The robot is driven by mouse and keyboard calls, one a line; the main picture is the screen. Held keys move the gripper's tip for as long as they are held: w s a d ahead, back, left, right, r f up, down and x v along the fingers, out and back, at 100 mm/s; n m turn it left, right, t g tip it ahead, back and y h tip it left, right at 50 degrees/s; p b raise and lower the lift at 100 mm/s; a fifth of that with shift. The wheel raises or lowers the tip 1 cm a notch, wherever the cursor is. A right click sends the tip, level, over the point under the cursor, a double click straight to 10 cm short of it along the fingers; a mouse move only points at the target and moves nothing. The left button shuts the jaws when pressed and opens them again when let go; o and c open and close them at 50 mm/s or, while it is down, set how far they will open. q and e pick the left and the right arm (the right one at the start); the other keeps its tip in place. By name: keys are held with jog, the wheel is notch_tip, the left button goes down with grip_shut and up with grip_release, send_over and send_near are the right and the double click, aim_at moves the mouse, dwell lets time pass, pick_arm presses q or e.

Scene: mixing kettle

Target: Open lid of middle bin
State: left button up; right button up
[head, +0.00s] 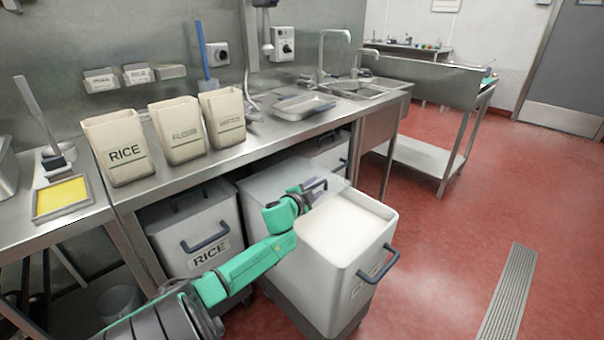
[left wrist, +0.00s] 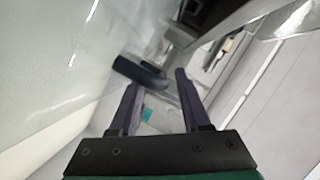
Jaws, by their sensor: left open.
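The middle bin (head: 335,270) is a white wheeled bin standing out from under the counter. Its front half is open and shows pale contents (head: 345,225). The lid (head: 265,185) covers the back part, and a dark handle (head: 316,184) shows at its edge. My left gripper (head: 308,194) is over the bin by this handle. In the left wrist view, my open left gripper (left wrist: 157,78) has the dark handle (left wrist: 140,72) at its fingertips, by the left finger; I cannot tell whether they touch. My right gripper is not in view.
A closed rice bin (head: 190,225) stands left of the middle bin, and another bin (head: 325,150) is behind it to the right. The steel counter (head: 170,175) above carries several labelled containers.

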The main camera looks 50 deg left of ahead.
pick_arm(q)
jog(key=p+v, duration=0.2)
jog(key=v, duration=1.1)
jog(key=shift+s, duration=0.1)
